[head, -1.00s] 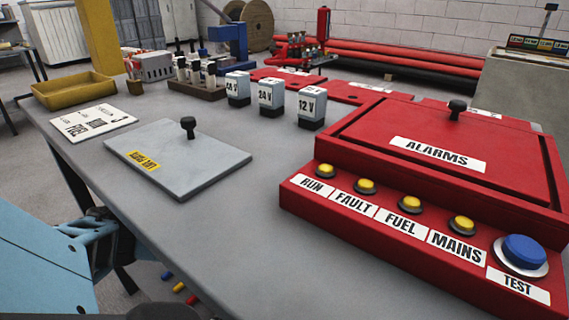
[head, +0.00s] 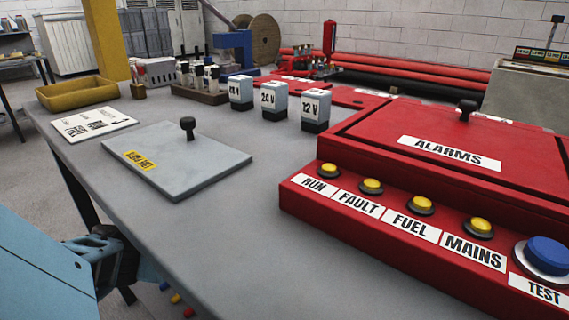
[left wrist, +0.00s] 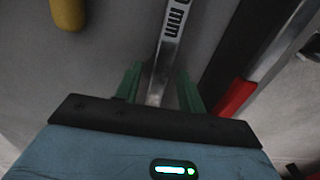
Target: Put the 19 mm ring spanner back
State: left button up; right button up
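A metal spanner (left wrist: 172,35) shows in the left wrist view, running from the top edge down between my left gripper's fingers. Its label ends in "mm"; the number is cut off at the top edge, so I cannot read the size. My left gripper (left wrist: 160,80) has green fingers standing apart on either side of the spanner's shaft, with small gaps visible. The spanner's far end is out of frame and its near end is partly hidden by the gripper. In the head view the left arm reaches down beside the table's left edge, fingers hidden. My right gripper is not in view.
A yellow cylinder (left wrist: 68,12) and a red-handled tool (left wrist: 237,97) flank the spanner. The grey table (head: 235,225) carries a grey plate with a knob (head: 180,165), a yellow tray (head: 78,93), battery blocks (head: 275,101) and a red alarm panel (head: 450,175).

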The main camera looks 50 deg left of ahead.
pick_arm(q)
notch_tip(320, 180, up, 12)
jog(key=p, duration=0.4)
jog(key=shift+r+p, duration=0.2)
jog(key=shift+p, duration=0.1)
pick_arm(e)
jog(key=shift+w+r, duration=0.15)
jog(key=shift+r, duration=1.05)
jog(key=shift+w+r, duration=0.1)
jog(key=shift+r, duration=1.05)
